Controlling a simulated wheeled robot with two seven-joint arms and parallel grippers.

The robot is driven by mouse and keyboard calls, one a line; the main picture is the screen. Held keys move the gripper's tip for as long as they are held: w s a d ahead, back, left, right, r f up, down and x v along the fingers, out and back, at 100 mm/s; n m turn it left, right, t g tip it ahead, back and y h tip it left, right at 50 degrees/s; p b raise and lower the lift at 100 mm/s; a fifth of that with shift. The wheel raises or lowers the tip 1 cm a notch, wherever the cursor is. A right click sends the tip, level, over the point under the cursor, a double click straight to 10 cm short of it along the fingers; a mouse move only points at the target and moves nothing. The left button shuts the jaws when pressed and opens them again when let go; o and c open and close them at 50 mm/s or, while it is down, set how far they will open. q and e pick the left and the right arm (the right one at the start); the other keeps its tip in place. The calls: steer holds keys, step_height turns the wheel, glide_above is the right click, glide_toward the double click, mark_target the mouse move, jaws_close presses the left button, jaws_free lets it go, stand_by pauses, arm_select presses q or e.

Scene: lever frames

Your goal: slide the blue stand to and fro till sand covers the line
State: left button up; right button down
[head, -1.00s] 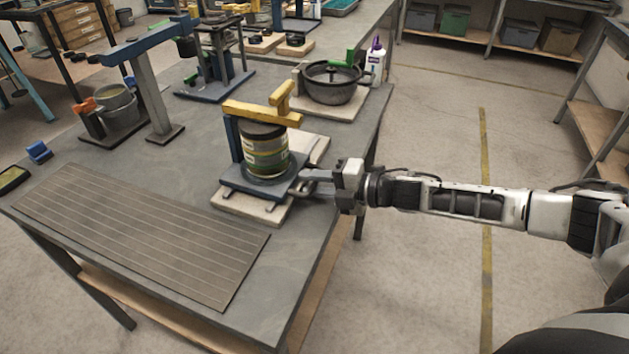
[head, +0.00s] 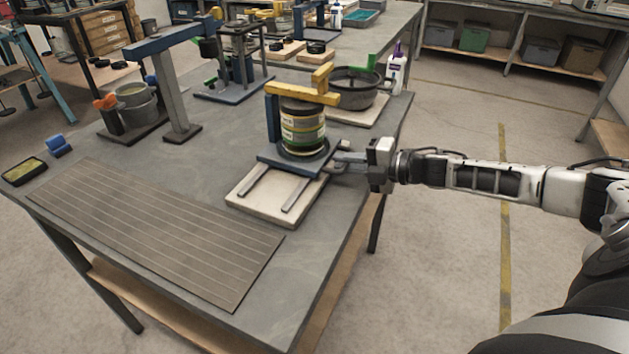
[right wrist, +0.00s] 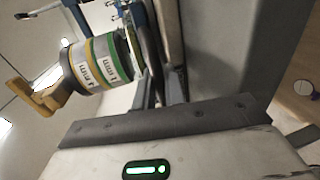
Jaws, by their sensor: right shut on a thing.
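The blue stand (head: 276,157) sits on two dark rails on a cream base board (head: 261,210), at the board's far part. It carries an upright stack of round sieves (head: 302,128) with green and yellow bands, under a yellow clamp bar (head: 290,93). In the right wrist view the sieve stack (right wrist: 95,65) shows sideways with "1 mm" labels. My right gripper (head: 343,162) is shut on the stand at its right side; the exact grip is hard to see. I can make out neither sand nor the line. My left gripper is not in view.
A ribbed grey mat (head: 150,230) lies along the table's near side. A black pot (head: 354,89) stands close behind the stand, and a white bottle (head: 397,72) beside it. A grey post with a blue arm (head: 175,95) stands left. The board's near rails are clear.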

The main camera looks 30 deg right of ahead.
steer(key=shift+d, duration=0.35)
steer(key=c, duration=1.7)
jaws_free()
steer(key=shift+w+r, duration=0.1)
steer(key=shift+o, duration=0.5)
steer(key=shift+d, duration=0.1)
